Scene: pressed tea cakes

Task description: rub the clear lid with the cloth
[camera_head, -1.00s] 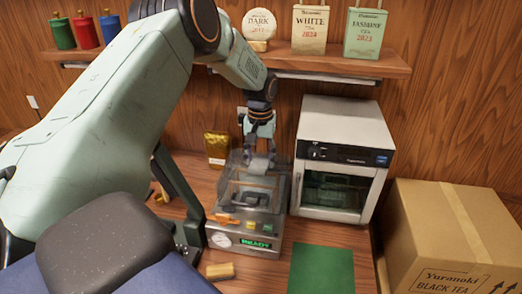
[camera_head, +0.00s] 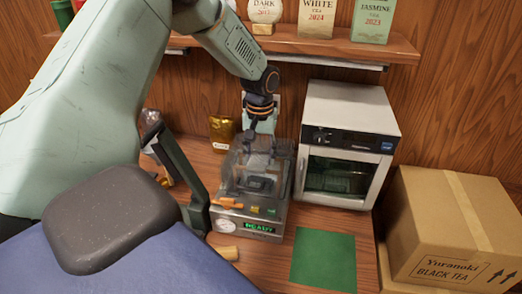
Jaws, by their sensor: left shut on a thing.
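The clear lid (camera_head: 268,170) covers the top of a grey machine (camera_head: 246,221) whose display reads READY. My left gripper (camera_head: 262,136) points down at the back of the lid, its fingers close together. It is shut on the cloth (camera_head: 258,144), a small greyish piece that is hard to make out against the clear lid. The cloth looks to be at the lid's upper face; whether it touches is hard to tell. My right gripper is not in view.
A white oven-like cabinet (camera_head: 348,140) stands right of the machine. A cardboard box (camera_head: 452,225) is at the right, and a green mat (camera_head: 324,259) lies in front. A gold packet (camera_head: 222,130) stands behind left. A shelf (camera_head: 340,45) with tea packs hangs above.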

